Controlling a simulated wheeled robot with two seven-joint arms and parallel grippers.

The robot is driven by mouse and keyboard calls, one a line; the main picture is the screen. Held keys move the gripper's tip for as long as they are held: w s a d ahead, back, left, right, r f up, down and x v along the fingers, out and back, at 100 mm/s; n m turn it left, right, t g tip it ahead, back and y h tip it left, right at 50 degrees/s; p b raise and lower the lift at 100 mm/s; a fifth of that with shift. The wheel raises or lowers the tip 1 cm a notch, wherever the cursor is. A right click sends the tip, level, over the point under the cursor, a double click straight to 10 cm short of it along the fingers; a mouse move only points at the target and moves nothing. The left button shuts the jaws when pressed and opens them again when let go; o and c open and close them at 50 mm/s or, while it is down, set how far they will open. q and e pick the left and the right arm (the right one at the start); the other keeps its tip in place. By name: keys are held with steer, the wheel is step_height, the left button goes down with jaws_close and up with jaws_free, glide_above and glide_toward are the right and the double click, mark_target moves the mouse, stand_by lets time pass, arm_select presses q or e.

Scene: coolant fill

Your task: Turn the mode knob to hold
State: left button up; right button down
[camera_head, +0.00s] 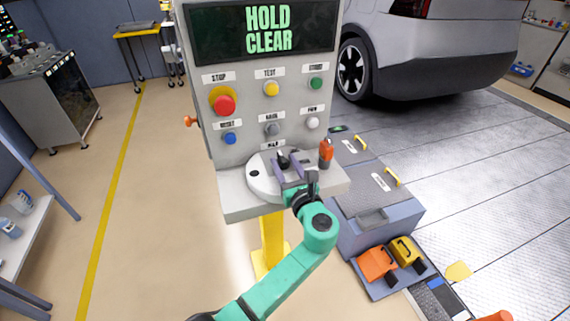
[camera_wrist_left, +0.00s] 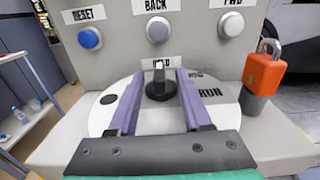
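The black mode knob (camera_wrist_left: 158,88) stands upright on a round white dial plate (camera_wrist_left: 108,122) on the panel's ledge. Its raised grip is seen nearly edge-on in the left wrist view and lines up with a partly hidden label behind it, which seems to read HOLD. A RUN label (camera_wrist_left: 210,92) is to its right. The knob also shows in the head view (camera_head: 283,159). My left gripper (camera_head: 287,164) is open, its two purple fingers on either side of the knob, with gaps visible between fingers and grip. My right gripper is not in view.
The panel's screen (camera_head: 265,29) reads HOLD CLEAR. An orange padlock (camera_wrist_left: 264,70) stands right of the dial, close to the right finger. Several push buttons, such as the blue RESET (camera_head: 230,138), are on the panel above. A grey box (camera_head: 375,215) stands to the right.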

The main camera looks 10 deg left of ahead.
arm_select(q)
steer(key=shift+s, duration=0.1)
steer(key=p+v, duration=0.5)
steer(key=v, duration=0.9)
steer(key=shift+d, duration=0.2)
steer(key=shift+s+f, duration=0.1)
